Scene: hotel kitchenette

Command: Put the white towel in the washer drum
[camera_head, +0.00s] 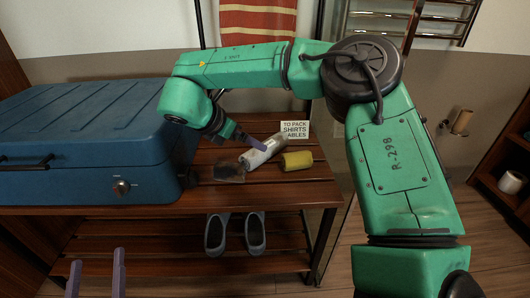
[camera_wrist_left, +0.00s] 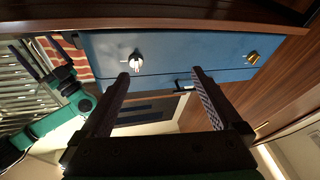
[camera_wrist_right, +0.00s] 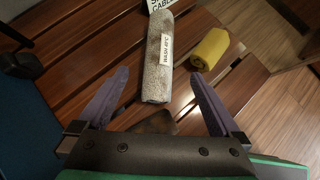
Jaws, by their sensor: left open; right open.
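A rolled greyish-white towel (camera_head: 262,152) lies on a slatted wooden bench (camera_head: 290,190). In the right wrist view the towel (camera_wrist_right: 157,60) carries a white wash label. My right gripper (camera_head: 247,143) is open over the near end of the towel. In its wrist view its fingers (camera_wrist_right: 158,76) are spread on either side of that end, with nothing gripped. My left gripper (camera_head: 95,264) is open and empty at the lower left of the head view, in front of the bench. It also shows in the left wrist view (camera_wrist_left: 160,72). No washer drum is visible.
A yellow roll (camera_head: 297,160) lies right of the towel, and a dark flat item (camera_head: 229,171) lies left of it. A printed card (camera_head: 295,129) stands behind. A large blue case (camera_head: 80,130) fills the bench's left. Grey shoes (camera_head: 235,234) sit on the lower shelf.

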